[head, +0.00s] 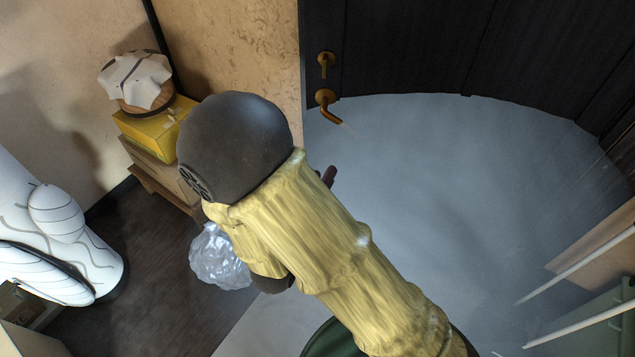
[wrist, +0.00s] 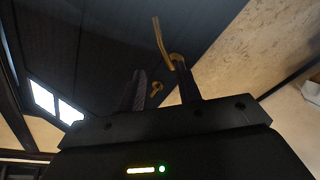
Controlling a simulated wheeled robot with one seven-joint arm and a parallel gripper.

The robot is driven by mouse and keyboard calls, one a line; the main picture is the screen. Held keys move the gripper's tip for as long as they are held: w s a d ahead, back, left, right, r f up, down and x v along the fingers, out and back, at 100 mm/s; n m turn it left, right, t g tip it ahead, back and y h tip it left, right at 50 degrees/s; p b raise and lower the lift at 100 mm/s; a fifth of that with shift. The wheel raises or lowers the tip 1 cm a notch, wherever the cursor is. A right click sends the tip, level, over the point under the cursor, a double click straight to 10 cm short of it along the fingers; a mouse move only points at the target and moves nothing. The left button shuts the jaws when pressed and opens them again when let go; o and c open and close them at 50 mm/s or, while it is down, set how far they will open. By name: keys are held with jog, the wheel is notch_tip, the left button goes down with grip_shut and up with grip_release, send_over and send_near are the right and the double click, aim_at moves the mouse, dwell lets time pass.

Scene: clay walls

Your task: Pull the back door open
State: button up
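The back door (head: 410,50) is dark and panelled, at the top of the head view, and looks shut; it also fills the upper left of the wrist view (wrist: 90,40). Its brass lever handle (head: 326,104) sits near the door's left edge, below a small brass lock piece (head: 326,62). In the wrist view the lever (wrist: 161,40) points up, its base partly behind the right finger. My gripper (wrist: 159,70) is open and empty, its fingers apart and pointing at the door. Contact with the handle cannot be told. In the head view my arm hides most of the gripper.
A yellow box (head: 155,128) with a cloth-topped basket (head: 138,82) stands on a wooden stand at left. A crumpled clear bag (head: 218,258) lies on the floor. A white patterned object (head: 60,235) stands at far left. The pale floor (head: 430,190) before the door is clear.

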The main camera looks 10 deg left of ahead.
jog(key=shift+v, duration=0.75)
